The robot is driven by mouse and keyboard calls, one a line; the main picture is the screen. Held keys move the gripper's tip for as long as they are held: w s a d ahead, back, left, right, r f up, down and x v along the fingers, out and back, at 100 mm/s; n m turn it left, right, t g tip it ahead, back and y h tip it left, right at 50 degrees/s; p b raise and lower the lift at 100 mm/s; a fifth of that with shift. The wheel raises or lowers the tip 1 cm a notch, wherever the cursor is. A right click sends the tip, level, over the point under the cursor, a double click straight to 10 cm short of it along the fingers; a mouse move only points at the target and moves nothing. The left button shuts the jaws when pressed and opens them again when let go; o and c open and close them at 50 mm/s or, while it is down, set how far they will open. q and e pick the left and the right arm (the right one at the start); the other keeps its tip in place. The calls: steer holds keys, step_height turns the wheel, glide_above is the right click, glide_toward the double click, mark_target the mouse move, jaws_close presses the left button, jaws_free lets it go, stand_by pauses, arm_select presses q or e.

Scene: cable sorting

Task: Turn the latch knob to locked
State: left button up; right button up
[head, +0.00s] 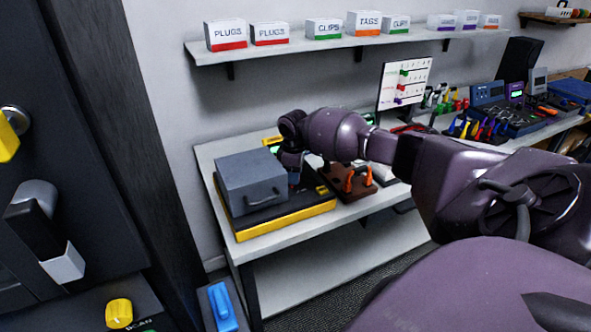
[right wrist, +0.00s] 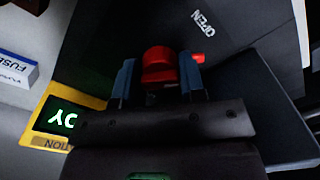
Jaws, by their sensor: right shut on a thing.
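In the right wrist view a red latch knob (right wrist: 159,62) sits between the two blue fingers of my right gripper (right wrist: 158,78), which is shut on it. A small red tab (right wrist: 198,57) shows just right of the right finger. In the head view my right gripper (head: 291,168) is at the right side of the grey box (head: 250,174), which has a front handle and sits on a yellow-edged base. The knob is hidden there. My left gripper is not in view.
The base lies on a white table (head: 213,150). A brown block with orange-handled tools (head: 350,183) stands close right of my right gripper. A shelf (head: 300,45) with labelled boxes runs above. A dark cabinet (head: 75,110) fills the left. A green display (right wrist: 58,117) shows beside my gripper.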

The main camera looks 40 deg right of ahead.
stand_by(0.3)
steer(key=o, duration=0.9)
step_height(320, 180, up, 11)
steer(key=shift+f+p, duration=0.1)
steer(key=shift+p, duration=0.25)
